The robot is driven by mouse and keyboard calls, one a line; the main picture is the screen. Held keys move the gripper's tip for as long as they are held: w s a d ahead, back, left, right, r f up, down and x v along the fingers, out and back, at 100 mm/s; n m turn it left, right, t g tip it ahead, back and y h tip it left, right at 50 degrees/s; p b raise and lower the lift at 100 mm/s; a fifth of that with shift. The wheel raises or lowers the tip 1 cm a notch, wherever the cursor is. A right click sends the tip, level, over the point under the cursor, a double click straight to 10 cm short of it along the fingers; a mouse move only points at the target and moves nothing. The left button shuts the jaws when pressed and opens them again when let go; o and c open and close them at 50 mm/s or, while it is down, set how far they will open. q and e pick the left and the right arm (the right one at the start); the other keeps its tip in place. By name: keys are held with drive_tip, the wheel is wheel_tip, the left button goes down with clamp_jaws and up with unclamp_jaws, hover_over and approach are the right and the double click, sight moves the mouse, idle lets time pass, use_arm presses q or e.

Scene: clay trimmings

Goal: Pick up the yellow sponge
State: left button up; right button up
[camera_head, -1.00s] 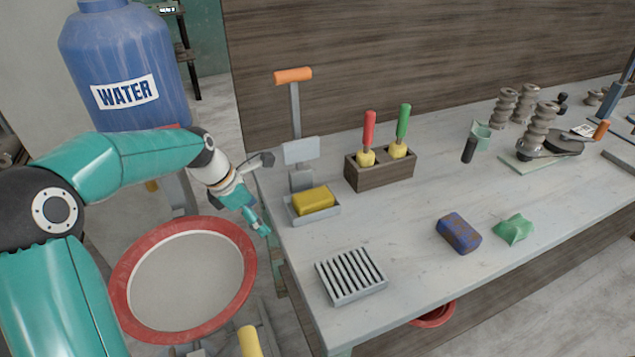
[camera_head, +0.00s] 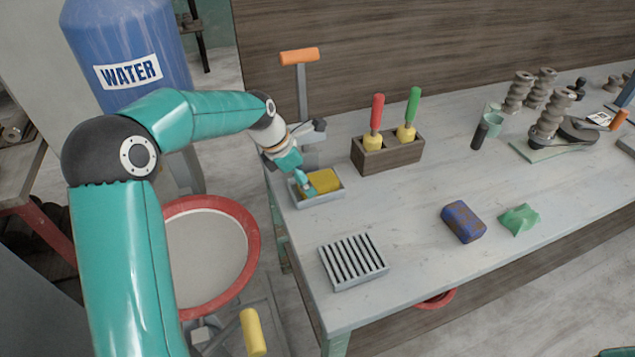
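The yellow sponge (camera_head: 323,181) lies in a small grey tray (camera_head: 321,203) near the left end of the workbench. My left gripper (camera_head: 306,186) is at the left side of the sponge, over the tray, with its fingers pointing down. Its fingers are small here and partly overlap the sponge's left end, so I cannot tell whether they are open or shut, or whether they touch it. My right gripper is not in view.
A grey slatted rack (camera_head: 353,262) lies in front of the tray. A wooden holder (camera_head: 388,155) with red-handled and green-handled tools stands to the right. An orange-handled upright lever (camera_head: 300,57) rises behind the tray. A blue-brown block (camera_head: 462,222) and green lump (camera_head: 520,219) lie further right.

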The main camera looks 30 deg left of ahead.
sight(318, 179)
use_arm(q)
drive_tip(key=w+d, duration=0.1)
drive_tip(key=w+d+p, duration=0.1)
drive_tip(key=w, duration=0.1)
drive_tip(key=shift+d+f, duration=0.2)
drive_tip(key=shift+f, duration=0.35)
drive_tip(key=shift+f, duration=0.25)
drive_tip(key=shift+c, duration=0.3)
drive_tip(key=shift+s, duration=0.1)
drive_tip(key=c, duration=1)
